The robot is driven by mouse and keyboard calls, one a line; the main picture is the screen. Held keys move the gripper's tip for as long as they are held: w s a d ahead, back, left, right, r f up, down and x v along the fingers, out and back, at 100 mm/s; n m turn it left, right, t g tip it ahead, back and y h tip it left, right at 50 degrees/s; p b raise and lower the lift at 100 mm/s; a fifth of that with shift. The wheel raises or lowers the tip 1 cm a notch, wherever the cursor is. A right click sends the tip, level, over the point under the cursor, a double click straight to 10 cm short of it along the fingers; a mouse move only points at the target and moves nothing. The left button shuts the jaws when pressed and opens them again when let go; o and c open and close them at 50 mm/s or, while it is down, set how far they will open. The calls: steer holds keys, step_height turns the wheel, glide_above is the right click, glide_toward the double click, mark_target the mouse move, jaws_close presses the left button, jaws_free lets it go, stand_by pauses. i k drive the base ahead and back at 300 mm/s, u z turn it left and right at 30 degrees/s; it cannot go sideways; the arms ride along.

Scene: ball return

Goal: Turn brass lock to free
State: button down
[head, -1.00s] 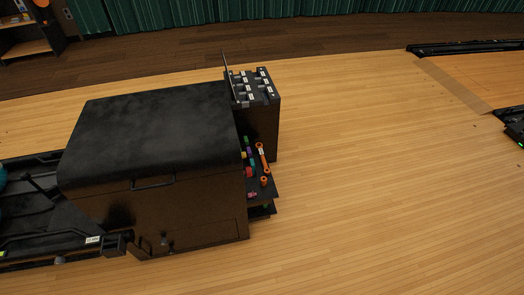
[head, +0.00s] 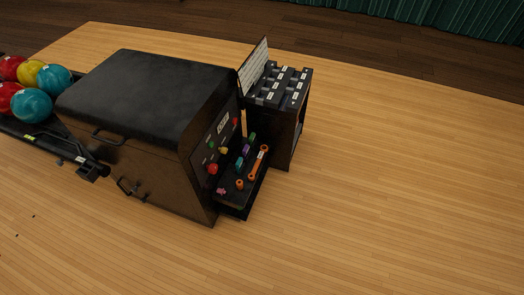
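The ball return machine (head: 145,95) is a dark box with a black lid, seen from above and at an angle. On its right side is a control panel (head: 203,153) with small coloured parts. A small yellow knob-like part (head: 223,150) sits there, between a red button (head: 212,169) and another red part (head: 235,121). It may be the brass lock, but it is too small to tell, and its turn position cannot be read. My gripper is not in view.
A shelf below the panel holds an orange wrench-like tool (head: 259,162) and several small coloured items. A dark cabinet (head: 290,130) with labelled slots stands behind it. Bowling balls (head: 32,105) lie on a rack at left. The wooden floor in front and at right is clear.

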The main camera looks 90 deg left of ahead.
mark_target(224, 150)
steer(key=i, duration=0.5)
steer(key=u, duration=3.25)
steer(key=k, duration=0.4)
steer(key=u, duration=0.75)
steer(key=i, duration=1.5)
steer(key=z, duration=0.5)
